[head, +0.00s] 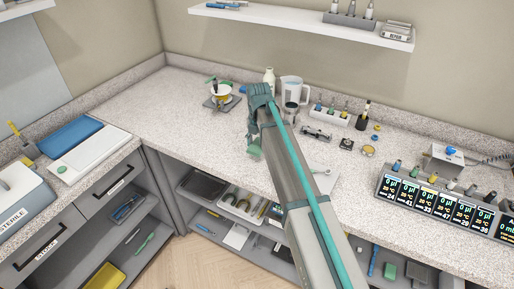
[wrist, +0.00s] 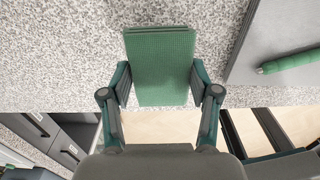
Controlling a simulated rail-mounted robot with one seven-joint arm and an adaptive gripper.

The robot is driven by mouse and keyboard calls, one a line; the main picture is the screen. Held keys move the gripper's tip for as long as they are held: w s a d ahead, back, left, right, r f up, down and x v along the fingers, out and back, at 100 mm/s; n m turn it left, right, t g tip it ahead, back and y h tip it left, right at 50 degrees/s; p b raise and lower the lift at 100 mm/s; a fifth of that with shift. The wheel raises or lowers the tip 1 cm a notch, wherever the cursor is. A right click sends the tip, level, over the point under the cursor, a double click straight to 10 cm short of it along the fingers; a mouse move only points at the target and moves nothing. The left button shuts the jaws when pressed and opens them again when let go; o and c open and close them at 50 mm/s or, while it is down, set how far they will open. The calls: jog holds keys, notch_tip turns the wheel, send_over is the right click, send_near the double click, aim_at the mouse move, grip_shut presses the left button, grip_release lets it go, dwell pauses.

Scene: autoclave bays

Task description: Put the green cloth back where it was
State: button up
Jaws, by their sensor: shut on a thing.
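The green cloth (wrist: 160,50) is a folded, textured rectangle in the wrist view. My gripper (wrist: 160,80) is shut on it, with one finger against each side edge. The cloth is over the speckled counter near its front edge, and its lower end overlaps that edge in the picture. Whether it touches the counter I cannot tell. In the head view my gripper (head: 254,147) is at the counter's front part, and the cloth cannot be clearly told apart from the green-teal fingers there.
The speckled counter (head: 190,125) has clear room left of my arm. A jug (head: 291,90), a bottle (head: 269,77) and a tube rack (head: 331,116) stand behind. Open shelves with trays (head: 203,186) lie below. In the wrist view a grey slab (wrist: 265,30) with a green-handled tool (wrist: 290,61) is at right.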

aim_at(257, 150)
jog(key=shift+w+a+f, duration=0.15)
jog(key=shift+w+f, duration=0.1)
jog(key=shift+w, duration=0.05)
jog(key=shift+w+a+f+p, duration=0.15)
jog(key=shift+f+p, duration=0.45)
jog(key=shift+f, duration=1.25)
jog(key=shift+f, duration=0.1)
jog(key=o, duration=1.1)
notch_tip(257, 150, up, 12)
jog(key=b, duration=0.3)
